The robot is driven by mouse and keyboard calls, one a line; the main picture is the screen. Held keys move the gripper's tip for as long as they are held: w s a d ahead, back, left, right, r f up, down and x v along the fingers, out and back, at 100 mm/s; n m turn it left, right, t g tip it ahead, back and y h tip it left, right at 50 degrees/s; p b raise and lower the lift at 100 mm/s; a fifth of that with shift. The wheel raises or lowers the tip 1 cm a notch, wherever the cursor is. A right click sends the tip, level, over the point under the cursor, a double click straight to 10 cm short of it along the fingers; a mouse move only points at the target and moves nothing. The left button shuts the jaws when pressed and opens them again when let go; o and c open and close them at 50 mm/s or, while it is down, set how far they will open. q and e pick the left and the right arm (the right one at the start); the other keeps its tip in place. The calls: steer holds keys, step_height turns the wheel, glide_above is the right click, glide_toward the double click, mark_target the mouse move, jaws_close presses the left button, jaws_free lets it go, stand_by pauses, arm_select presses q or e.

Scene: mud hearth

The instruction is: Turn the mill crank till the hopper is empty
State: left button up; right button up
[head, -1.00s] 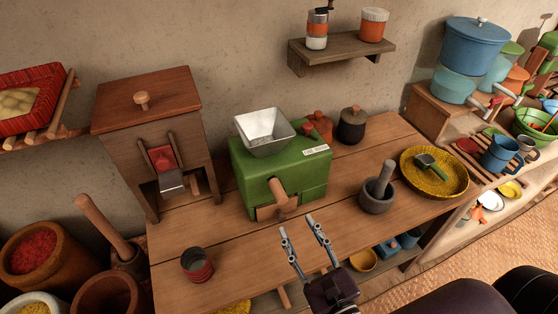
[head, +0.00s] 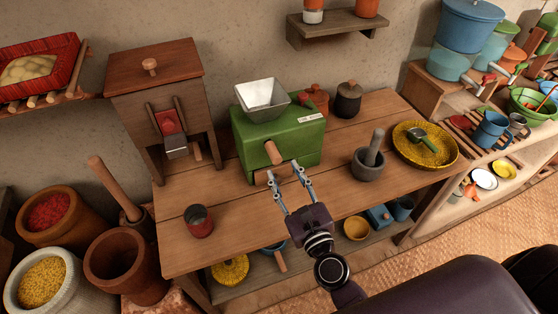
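The mill is a green box (head: 300,143) on the wooden table, with a pale metal hopper (head: 262,97) on top. I see no grain on the part of the hopper's inside that shows. A stubby wooden crank handle (head: 273,152) sticks out of the mill's front, above a low wooden piece (head: 264,177). My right gripper (head: 285,172) is open, its two fingers pointing at the mill's front just below the handle. Its fingertips overlap the low wooden piece; whether they touch it I cannot tell. Nothing shows between the fingers. My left gripper is out of view.
A dark red tin (head: 199,222) stands at the front left of the table, and a wooden box mill (head: 158,85) behind it. A grey mortar (head: 368,166) and a yellow woven tray (head: 447,150) are to the right.

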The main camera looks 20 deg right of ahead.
mark_target(273, 152)
steer(key=shift+w+a+r, duration=0.1)
steer(key=shift+w+r, duration=0.05)
steer(key=shift+w, duration=0.5)
steer(key=w, duration=0.2)
steer(key=w+p, duration=0.1)
steer(key=w, duration=0.3)
steer(key=shift+w+f+p, duration=0.15)
steer(key=shift+f+p, duration=0.15)
steer(key=shift+p, duration=0.1)
steer(key=shift+w, duration=0.3)
steer(key=shift+w+r, duration=0.1)
steer(key=shift+w, duration=0.3)
steer(key=shift+s, duration=0.1)
steer(key=c, duration=0.5)
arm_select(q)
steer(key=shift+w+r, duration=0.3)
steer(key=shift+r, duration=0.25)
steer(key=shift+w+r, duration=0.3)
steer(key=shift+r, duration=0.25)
arm_select(e)
jaws_close()
